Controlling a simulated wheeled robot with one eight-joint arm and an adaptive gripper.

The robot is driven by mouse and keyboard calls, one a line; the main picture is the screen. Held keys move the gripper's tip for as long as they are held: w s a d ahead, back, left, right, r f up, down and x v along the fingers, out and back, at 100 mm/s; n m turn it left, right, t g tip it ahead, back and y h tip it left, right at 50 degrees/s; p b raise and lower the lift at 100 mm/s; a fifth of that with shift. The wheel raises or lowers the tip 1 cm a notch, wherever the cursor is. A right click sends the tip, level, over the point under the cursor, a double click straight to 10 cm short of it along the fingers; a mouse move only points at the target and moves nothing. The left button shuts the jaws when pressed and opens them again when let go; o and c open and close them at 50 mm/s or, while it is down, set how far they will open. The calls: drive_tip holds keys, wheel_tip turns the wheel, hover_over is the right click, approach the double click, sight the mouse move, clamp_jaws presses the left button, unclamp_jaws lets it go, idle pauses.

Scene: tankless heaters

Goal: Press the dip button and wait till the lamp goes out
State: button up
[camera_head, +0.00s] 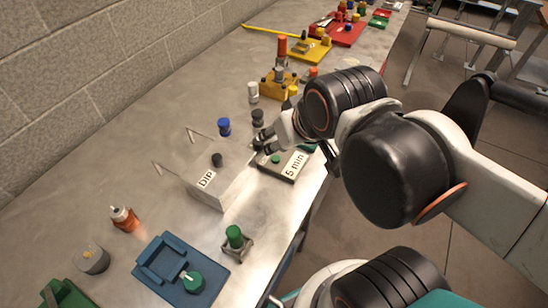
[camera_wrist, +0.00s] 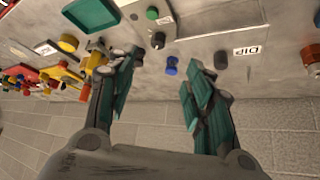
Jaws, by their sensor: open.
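In the wrist view the DIP label (camera_wrist: 247,50) and the dark button (camera_wrist: 220,60) lie right of my gripper (camera_wrist: 160,75). My gripper is open, its teal fingers apart with nothing held. In the head view my gripper (camera_head: 264,139) is right of the DIP button, near the "5 min" box (camera_head: 285,175) with a green button (camera_head: 275,159). I cannot pick out a lit lamp for certain.
A blue-capped piece (camera_head: 224,126) and a dark-capped piece (camera_head: 257,117) stand near my gripper. A yellow block with an orange cylinder (camera_head: 281,48) stands farther back. A blue tray (camera_head: 155,260), a green-topped piece (camera_head: 235,238) and an orange bottle (camera_head: 125,219) are in front. A brick wall borders the bench.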

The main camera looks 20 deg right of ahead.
idle(0.4)
clamp_jaws()
idle(1.2)
